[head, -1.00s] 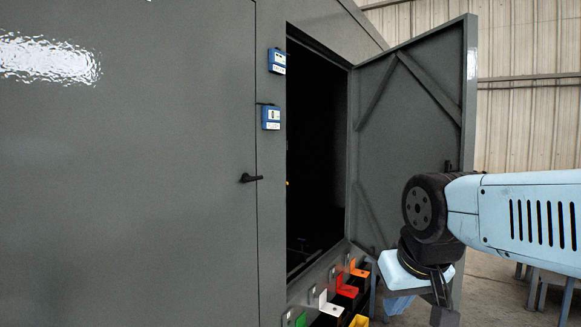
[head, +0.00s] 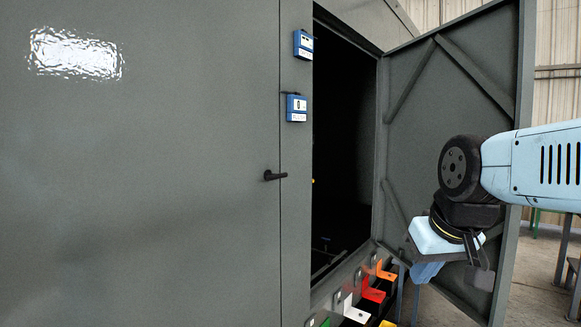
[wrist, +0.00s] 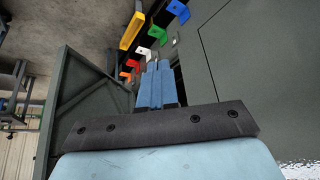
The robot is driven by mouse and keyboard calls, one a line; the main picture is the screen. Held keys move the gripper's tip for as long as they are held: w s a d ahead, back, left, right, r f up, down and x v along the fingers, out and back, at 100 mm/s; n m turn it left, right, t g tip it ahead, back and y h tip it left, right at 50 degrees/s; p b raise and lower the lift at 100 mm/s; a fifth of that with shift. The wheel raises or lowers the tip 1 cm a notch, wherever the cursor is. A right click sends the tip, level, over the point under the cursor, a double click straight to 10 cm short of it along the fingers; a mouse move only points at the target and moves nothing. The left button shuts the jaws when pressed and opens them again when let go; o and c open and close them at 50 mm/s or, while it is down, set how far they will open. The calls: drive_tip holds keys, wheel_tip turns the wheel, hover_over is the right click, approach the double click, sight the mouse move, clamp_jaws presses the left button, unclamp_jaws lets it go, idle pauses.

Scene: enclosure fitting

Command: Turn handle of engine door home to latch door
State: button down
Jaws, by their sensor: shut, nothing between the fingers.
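A grey door (head: 445,110) with diagonal braces stands wide open at the right of a dark opening in the head view. I see its inner face; no handle shows on it. A black lever handle (head: 275,175) lies roughly level on the shut grey panel (head: 150,190) left of the opening. I cannot tell which of these is the engine door. My gripper (head: 425,271) is in front of the open door's lower part, well right of the lever. In the wrist view its blue fingers (wrist: 158,70) are together, with nothing between them. The open door (wrist: 75,100) shows at left there.
Two blue boxes (head: 303,45) (head: 297,108) are fixed beside the opening. Coloured brackets, including a red one (head: 372,290) and a white one (head: 352,310), stick out below it. A bench (head: 570,265) stands at far right. Floor is clear between bench and door.

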drive_tip(key=w+a+r+n+y, duration=0.3)
drive_tip(key=w+a+r, duration=0.3)
drive_tip(key=w, duration=0.6)
drive_tip(key=w+a+r+n+t+y, duration=0.1)
drive_tip(key=w+a+r+n+y, duration=0.15)
drive_tip(key=w+r, duration=0.75)
drive_tip(key=w+a+r+n+y, duration=0.35)
drive_tip(key=w+a+r, duration=0.2)
drive_tip(key=w, duration=0.85)
drive_tip(key=w+a+f+h, duration=0.1)
drive_tip(key=w+a+f, duration=0.4)
drive_tip(key=a+f, duration=0.2)
drive_tip(key=shift+w+a+f, duration=0.15)
drive_tip(key=shift+f, duration=1.15)
drive_tip(key=shift+a, duration=0.1)
drive_tip(key=shift+w+f, duration=0.1)
